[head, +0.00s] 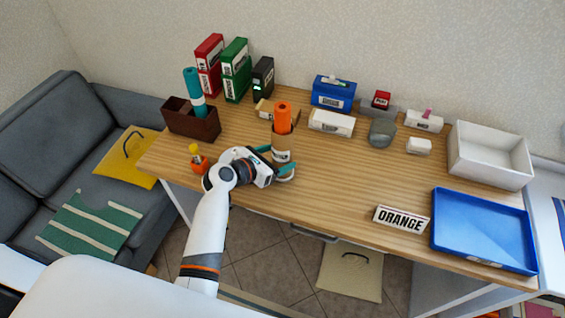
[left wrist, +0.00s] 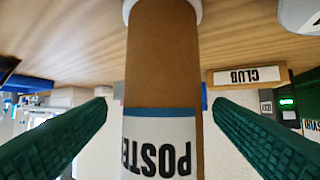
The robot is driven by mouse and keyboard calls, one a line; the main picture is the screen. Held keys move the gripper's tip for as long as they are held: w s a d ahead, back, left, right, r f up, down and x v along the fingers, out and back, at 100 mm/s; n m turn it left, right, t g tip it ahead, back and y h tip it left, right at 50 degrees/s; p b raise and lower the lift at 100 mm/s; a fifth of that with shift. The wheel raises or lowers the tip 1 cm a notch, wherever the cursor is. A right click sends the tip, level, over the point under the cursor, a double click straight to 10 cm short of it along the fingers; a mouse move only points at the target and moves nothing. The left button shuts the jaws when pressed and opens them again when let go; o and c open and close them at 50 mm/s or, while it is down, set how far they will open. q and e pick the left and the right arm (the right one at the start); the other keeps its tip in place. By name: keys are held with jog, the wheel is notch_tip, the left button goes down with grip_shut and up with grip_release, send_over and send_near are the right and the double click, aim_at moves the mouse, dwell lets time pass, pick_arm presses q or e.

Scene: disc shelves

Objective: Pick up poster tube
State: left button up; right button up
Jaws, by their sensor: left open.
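My right gripper is not in view.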

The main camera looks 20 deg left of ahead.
aim_at(276, 157)
pick_arm(q)
jog(key=shift+x, duration=1.55)
jog(key=shift+a, duration=0.15)
jog(key=shift+c, duration=0.3)
